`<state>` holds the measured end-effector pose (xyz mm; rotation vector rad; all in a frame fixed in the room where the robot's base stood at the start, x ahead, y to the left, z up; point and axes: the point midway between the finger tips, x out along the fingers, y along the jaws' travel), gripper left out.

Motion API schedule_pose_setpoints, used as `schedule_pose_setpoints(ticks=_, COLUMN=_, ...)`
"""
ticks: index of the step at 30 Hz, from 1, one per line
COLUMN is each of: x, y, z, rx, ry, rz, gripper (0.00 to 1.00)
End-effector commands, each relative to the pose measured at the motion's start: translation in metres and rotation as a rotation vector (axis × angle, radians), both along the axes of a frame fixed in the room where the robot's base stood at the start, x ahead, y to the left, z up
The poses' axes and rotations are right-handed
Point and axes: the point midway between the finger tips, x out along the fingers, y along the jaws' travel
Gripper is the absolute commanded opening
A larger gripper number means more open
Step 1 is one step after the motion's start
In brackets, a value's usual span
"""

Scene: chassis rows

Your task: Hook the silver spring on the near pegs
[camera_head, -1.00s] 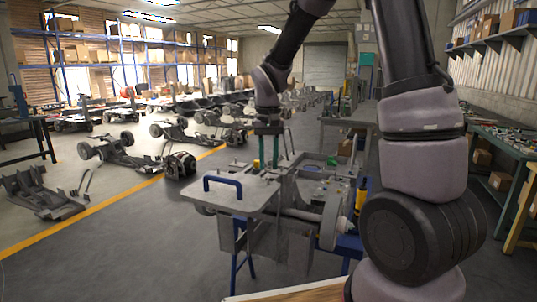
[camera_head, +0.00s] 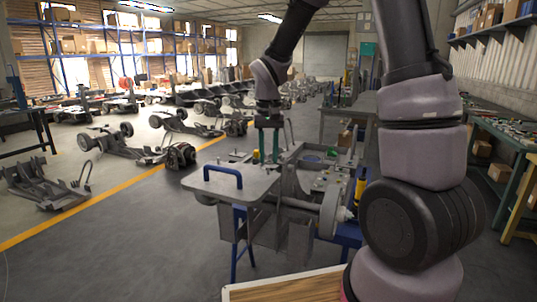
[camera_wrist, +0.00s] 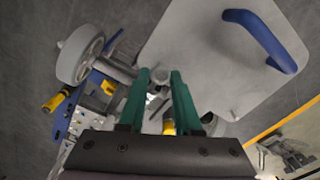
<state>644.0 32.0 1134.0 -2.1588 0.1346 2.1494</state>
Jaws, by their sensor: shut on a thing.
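My gripper (camera_head: 268,160) has green fingers and points down over the work stand, behind the blue handle. In the wrist view, its fingers (camera_wrist: 158,78) stand a little apart, with a small silvery piece (camera_wrist: 158,95) between them, which I take for the silver spring. Its coils are too small to make out. In the head view the fingers hide it. I cannot tell the near pegs apart among the small parts on the stand.
A grey plate (camera_head: 240,192) with a blue handle (camera_head: 223,177) lies at the stand's near left. A wheel hub (camera_head: 332,212) and a yellow tool (camera_head: 360,190) are to the right. Rows of chassis (camera_head: 115,145) stand on the floor at left. A green bench (camera_head: 510,140) is at right.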

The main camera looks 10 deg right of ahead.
Motion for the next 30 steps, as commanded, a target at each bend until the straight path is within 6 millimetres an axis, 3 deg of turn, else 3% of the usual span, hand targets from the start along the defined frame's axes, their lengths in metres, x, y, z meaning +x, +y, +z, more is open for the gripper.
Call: schedule_pose_setpoints(ticks=30, x=0.000, y=0.000, z=-0.016, rx=0.000, ry=0.000, rz=-0.001, gripper=0.00)
